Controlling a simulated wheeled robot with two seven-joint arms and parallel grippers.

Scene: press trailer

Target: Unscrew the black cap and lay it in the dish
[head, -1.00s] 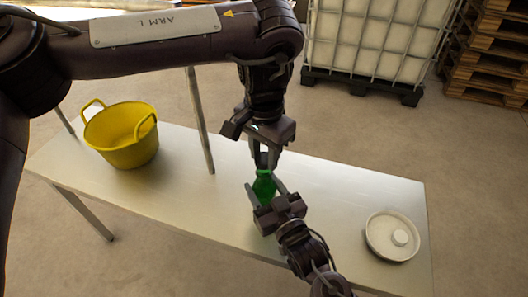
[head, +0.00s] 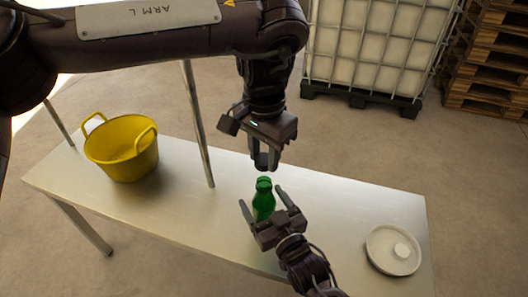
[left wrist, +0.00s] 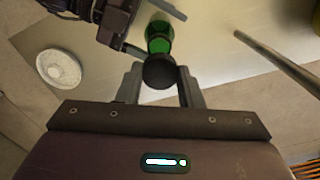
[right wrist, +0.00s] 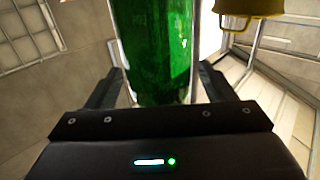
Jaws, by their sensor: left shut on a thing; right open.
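A green bottle (head: 263,202) stands upright on the metal table, its neck uncovered. My left gripper (head: 263,162) is above it, shut on the black cap (left wrist: 160,71), apart from the bottle. In the head view the cap is hard to tell from the dark fingers. My right gripper (head: 262,208) is open, its fingers on either side of the bottle with gaps; the bottle also fills the middle of the right wrist view (right wrist: 153,50). The dish (head: 374,259) is a shallow white round one at the table's right end, with a small white disc inside. It also shows in the left wrist view (left wrist: 43,77).
A yellow two-handled tub (head: 122,160) stands at the table's left. The table (head: 340,212) is bare between bottle and dish. A caged white tank (head: 375,45) and stacked pallets (head: 490,60) stand on the floor behind.

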